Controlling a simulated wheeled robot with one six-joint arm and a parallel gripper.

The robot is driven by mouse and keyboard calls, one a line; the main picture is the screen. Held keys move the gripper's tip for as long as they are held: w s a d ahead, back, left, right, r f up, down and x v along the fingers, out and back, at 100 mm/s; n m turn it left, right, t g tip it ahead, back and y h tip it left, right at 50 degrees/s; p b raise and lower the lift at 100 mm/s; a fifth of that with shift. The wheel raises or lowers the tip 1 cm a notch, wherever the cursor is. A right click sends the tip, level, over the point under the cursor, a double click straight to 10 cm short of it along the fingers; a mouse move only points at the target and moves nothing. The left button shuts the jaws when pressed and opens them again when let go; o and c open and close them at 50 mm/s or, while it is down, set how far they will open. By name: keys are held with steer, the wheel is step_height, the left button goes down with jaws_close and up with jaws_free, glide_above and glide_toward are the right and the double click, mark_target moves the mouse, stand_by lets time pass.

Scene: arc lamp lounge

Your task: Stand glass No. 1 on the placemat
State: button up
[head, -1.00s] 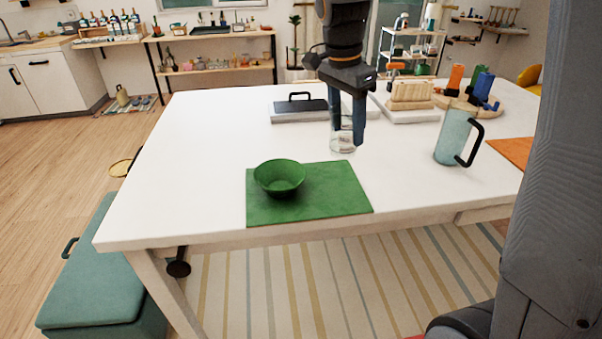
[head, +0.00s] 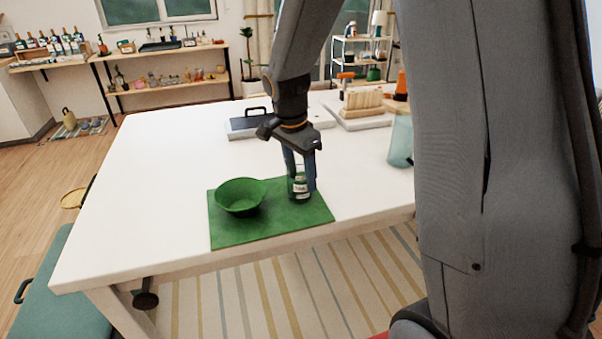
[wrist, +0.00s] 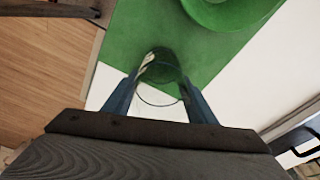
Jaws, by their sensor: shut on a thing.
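My gripper (head: 300,186) is shut on a clear glass (head: 299,193) with a pale label that is too small to read. The glass is upright between the fingers, over the right part of the green placemat (head: 270,228). In the wrist view, the glass (wrist: 160,97) shows between both fingers, its base seen against the green placemat (wrist: 205,52). I cannot tell whether the base touches the mat. A green bowl (head: 240,197) stands on the left part of the placemat, beside the glass and apart from it.
The placemat lies at the front edge of the white table (head: 150,180). A dark-lidded box (head: 250,125) and wooden blocks (head: 362,101) stand behind. A pale blue pitcher (head: 400,143) is at the right, partly hidden by my arm. The table's left side is clear.

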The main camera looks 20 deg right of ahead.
steer(key=o, duration=1.2)
steer(key=shift+f, duration=0.1)
steer(key=r+b, duration=0.1)
steer(key=r, duration=0.3)
steer(key=a+r, duration=0.1)
steer(key=r, duration=0.3)
steer(key=r+b, duration=0.1)
steer(key=r, duration=0.3)
steer(key=shift+s+a+r+b, duration=0.1)
steer(key=shift+s+a+b, duration=0.2)
steer(key=shift+a+b, duration=0.05)
